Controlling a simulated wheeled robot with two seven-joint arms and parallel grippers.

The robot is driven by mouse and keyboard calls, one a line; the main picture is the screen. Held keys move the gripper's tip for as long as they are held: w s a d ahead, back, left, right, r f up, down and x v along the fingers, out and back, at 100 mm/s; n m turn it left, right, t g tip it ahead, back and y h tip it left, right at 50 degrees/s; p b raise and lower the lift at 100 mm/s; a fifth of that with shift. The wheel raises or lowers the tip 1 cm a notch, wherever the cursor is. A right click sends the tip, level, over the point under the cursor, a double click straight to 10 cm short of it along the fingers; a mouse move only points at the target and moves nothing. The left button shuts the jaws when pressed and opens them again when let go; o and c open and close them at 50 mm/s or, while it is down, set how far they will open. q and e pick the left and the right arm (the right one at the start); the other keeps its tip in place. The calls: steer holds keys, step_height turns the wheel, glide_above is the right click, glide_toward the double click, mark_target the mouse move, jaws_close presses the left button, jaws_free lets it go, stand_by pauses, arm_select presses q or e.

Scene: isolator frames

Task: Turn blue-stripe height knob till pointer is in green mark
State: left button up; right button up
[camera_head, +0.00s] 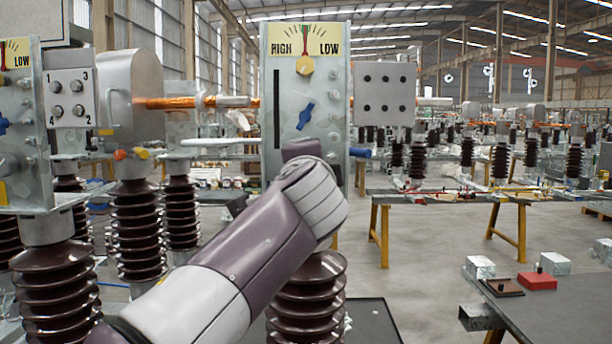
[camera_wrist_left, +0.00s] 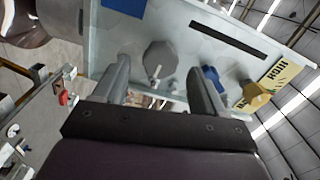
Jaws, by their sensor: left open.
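A grey upright panel (camera_head: 269,140) stands ahead in the head view. It carries a HIGH/LOW scale (camera_head: 283,41) with red and green marks, a yellow knob (camera_head: 305,67) and a blue handle (camera_head: 305,116). In the left wrist view a grey round knob (camera_wrist_left: 152,52) with a pale pointer sits on the panel (camera_wrist_left: 105,45), near a blue patch (camera_wrist_left: 122,6). My left gripper (camera_wrist_left: 160,66) is open, its fingers on either side of the grey knob as seen; contact cannot be told. My arm hides the lower panel in the head view. My right gripper is out of view.
A ribbed brown insulator (camera_head: 307,290) stands under the panel. A six-hole plate (camera_head: 384,93) is to its right, and a metal housing (camera_head: 130,85) and a second dial panel (camera_head: 22,170) to the left. A table with a red block (camera_head: 537,281) is at lower right.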

arm_select(q)
steer(key=s+b, duration=0.2)
steer(key=s, duration=0.6)
steer(key=shift+s, duration=0.4)
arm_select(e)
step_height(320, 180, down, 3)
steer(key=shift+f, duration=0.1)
